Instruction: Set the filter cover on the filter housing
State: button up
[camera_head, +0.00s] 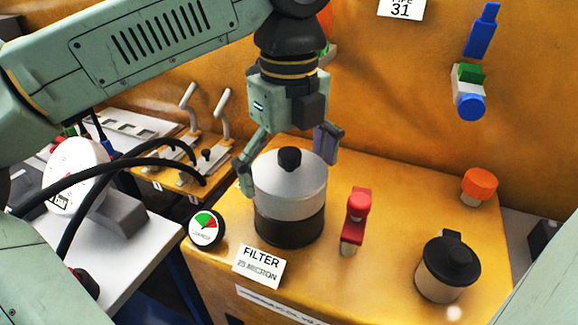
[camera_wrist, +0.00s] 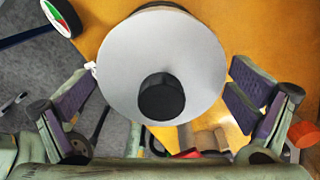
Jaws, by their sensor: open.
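The filter cover (camera_head: 291,188) is a silver-grey cylinder with a black knob on top. It sits upright and level on the black filter housing (camera_head: 288,225), with no gap visible between them from the front. The gripper (camera_wrist: 160,108) is open and holds nothing; the cover lies between and beyond the purple finger pads.
A red-handled valve (camera_head: 355,215) stands close right of the housing. A black-capped filler (camera_head: 447,268) and an orange knob (camera_head: 479,184) are farther right. A gauge (camera_head: 205,229) and a FILTER label (camera_head: 259,265) are in front. Levers (camera_head: 221,115) stand back left.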

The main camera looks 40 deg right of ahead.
aim_at(289, 153)
notch_tip(289, 153, up, 8)
jog(key=shift+f, duration=0.2)
dwell(0.7)
